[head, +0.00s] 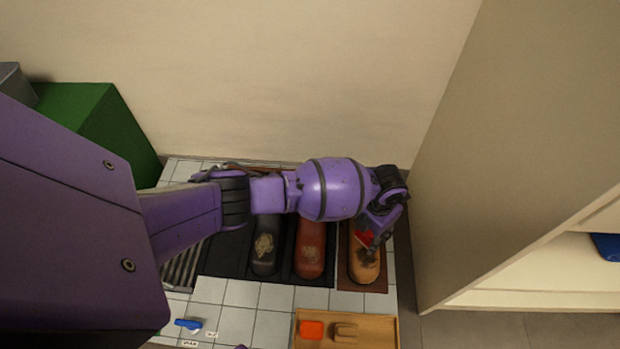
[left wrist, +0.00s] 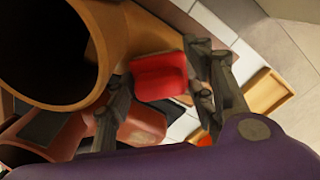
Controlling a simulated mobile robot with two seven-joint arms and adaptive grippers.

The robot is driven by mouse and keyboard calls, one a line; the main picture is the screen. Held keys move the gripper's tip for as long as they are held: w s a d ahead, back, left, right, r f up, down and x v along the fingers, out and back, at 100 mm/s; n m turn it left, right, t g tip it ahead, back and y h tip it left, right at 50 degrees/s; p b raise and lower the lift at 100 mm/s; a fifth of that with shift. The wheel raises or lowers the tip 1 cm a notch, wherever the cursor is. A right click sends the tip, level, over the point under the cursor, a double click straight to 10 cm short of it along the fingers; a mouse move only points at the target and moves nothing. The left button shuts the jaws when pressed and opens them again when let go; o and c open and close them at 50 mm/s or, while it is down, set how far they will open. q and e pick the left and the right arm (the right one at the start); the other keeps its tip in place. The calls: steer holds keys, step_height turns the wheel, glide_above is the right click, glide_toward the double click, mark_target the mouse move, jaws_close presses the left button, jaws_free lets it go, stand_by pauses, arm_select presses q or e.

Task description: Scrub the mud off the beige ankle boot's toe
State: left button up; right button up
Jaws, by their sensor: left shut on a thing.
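The tan-beige boot (head: 366,274) lies at the right of a row of boots, with a dark mud patch (head: 369,257) on its toe. In the left wrist view the tan boot's round open shaft (left wrist: 100,30) fills the upper left. My left gripper (head: 369,236) is over this boot, behind its toe in the head view, shut on a red block-like scrubber (head: 363,238). The red scrubber (left wrist: 158,76) also shows between the fingers in the left wrist view. Whether it touches the mud I cannot tell. My right gripper is not in view.
A muddy reddish-brown boot (head: 310,262) and a muddy black boot (head: 264,262) stand to the left. A wooden tray (head: 378,320) in front holds an orange block and a wooden brush. A blue item (head: 188,324) lies front left. A cabinet wall (head: 510,140) is close on the right.

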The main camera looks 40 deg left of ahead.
arm_select(q)
steer(key=shift+w+f+b, duration=0.2)
steer(key=shift+f+b, duration=0.2)
steer(key=shift+f, duration=0.05)
